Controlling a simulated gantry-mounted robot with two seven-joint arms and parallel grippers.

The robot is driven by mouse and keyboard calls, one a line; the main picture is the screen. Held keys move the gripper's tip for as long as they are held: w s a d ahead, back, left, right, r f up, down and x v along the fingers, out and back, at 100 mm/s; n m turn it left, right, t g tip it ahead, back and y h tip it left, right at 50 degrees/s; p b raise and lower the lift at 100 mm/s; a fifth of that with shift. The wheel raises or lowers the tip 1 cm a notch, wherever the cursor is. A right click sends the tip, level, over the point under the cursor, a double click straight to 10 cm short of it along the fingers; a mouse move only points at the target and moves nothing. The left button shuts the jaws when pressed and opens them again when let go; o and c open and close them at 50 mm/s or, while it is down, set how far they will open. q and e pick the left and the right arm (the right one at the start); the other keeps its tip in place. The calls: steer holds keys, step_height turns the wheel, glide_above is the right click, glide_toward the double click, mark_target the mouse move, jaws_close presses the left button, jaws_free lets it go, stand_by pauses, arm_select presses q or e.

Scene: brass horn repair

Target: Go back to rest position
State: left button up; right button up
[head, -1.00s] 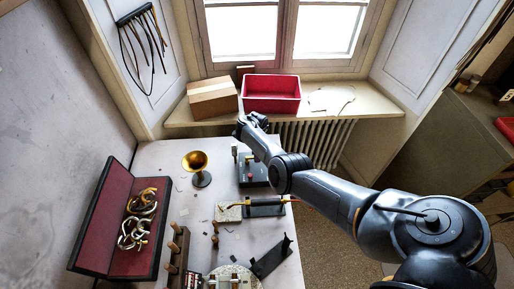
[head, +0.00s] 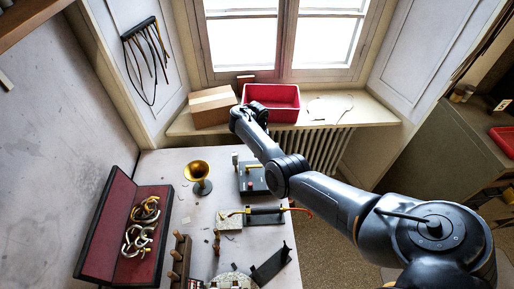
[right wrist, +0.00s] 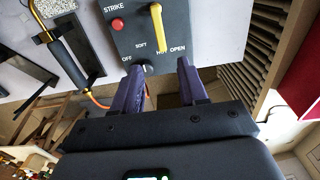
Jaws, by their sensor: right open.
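My right arm comes in from the right in the head view, and its gripper (head: 246,114) is beyond the bench's far edge, by the window sill. In the right wrist view the right gripper (right wrist: 157,75) has its two dark fingers apart with nothing between them. In front of them is the grey control box (right wrist: 150,30), with a red button and a yellow lever (right wrist: 157,27). The fingers look clear of it. The box also shows on the bench in the head view (head: 253,186). My left gripper is not in view.
A torch (right wrist: 70,62) with an orange hose lies on its stand. A brass bell (head: 197,170) stands left of the box. An open red-lined case (head: 107,225) holds brass pieces. A cardboard box (head: 212,107) and red tray (head: 272,117) are on the sill (head: 370,112).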

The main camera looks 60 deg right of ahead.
stand_by(0.3)
steer(key=s+a+r+n+t+p, duration=0.1)
steer(key=s+a+r+n+p, duration=0.2)
steer(key=s+a+n, duration=0.5)
steer(key=s+a+r+n+t+p, duration=0.1)
steer(key=s+a+r+n+p, duration=0.1)
steer(key=s+a+r+n, duration=0.3)
steer(key=s+a+r+n+t+p, duration=0.1)
steer(key=s+a+r+n+p, duration=0.2)
steer(key=s+a+n, duration=0.8)
steer(key=a+r+n, duration=0.2)
steer(key=a+n, duration=0.4)
steer(key=a, duration=0.5)
steer(key=shift+a+n+t+p, duration=0.25)
steer(key=shift+n+t+p, duration=0.05)
steer(key=shift+n+p, duration=0.1)
steer(key=shift+r, duration=0.1)
